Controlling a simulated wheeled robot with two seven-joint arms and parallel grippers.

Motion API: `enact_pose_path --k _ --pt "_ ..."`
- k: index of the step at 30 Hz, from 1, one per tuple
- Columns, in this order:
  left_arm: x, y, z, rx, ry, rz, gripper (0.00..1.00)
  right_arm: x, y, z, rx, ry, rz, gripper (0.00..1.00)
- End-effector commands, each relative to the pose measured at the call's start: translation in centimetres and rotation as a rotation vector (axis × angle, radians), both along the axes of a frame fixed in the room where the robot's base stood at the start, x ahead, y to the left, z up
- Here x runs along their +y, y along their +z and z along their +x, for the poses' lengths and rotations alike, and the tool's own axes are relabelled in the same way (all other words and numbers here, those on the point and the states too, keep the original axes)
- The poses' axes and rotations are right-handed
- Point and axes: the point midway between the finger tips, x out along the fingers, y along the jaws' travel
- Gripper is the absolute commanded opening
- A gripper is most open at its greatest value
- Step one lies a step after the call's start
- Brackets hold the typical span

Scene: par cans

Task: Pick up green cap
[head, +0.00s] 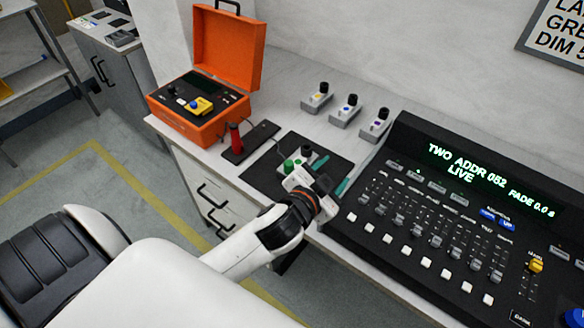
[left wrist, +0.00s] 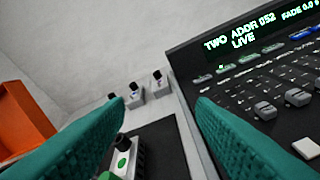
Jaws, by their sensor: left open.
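A small grey box (head: 295,172) with green round tops and a black knob sits on the black mat. The green cap (head: 288,166) is a small green round piece on it; a second green piece lies close by. My left gripper (head: 331,175) has teal fingers, spread apart and empty, above the mat just right of the box. Its fingers also show in the left wrist view (left wrist: 160,115). My right gripper is not in view.
A black mixing console (head: 440,210) stands close on the right. An open orange case (head: 205,105) is at the back left, with a red-handled item (head: 236,138) before it. Three grey boxes with black knobs (head: 346,110) stand behind the mat (head: 255,178).

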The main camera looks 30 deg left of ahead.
Motion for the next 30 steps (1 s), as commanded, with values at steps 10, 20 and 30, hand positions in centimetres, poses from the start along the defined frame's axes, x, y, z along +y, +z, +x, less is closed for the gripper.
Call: enact_pose_path --k 10,20,30 --pt "-11.4 13.1 3.8 -0.764 -0.61 0.38 0.5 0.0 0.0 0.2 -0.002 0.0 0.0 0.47" --pt "-14.0 5.8 1.5 -0.841 -1.539 1.037 0.5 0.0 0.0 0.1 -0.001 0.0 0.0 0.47" --pt "7.1 0.1 5.1 0.126 -2.063 1.563 0.5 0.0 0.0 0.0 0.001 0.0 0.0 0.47"
